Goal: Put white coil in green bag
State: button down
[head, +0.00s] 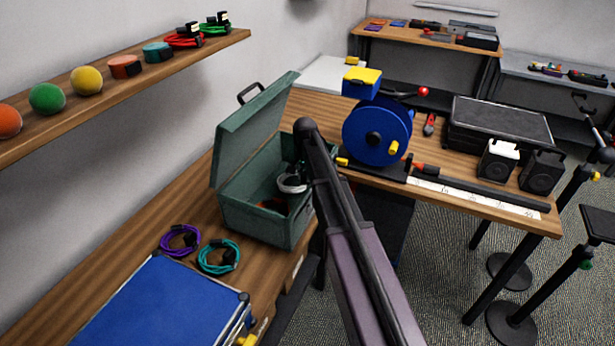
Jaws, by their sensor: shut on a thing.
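The white coil (290,184) shows inside the open top of the green bag (262,223), near its right side. The green bag looks like a box-shaped case with its lid raised at the left; it stands on the wooden bench. My gripper (299,172) reaches down over the bag's right side and is shut on the white coil. My arm hides part of the gripper and the bag's right wall. Whether the coil touches the bag's floor cannot be told.
A reddish item (273,204) lies inside the bag. A purple coil (180,240) and a teal coil (218,256) lie in front of the bag, near a blue case (160,308). A blue reel (378,132) stands to the right. A shelf (120,98) with balls runs along the left wall.

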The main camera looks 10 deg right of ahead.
jog(key=shift+f, duration=0.15)
jog(key=c, duration=0.6)
grip_release()
jog(key=shift+r, duration=0.2)
notch_tip(320, 180, up, 12)
jog(key=p, duration=1.2)
jog(key=shift+s, duration=0.1)
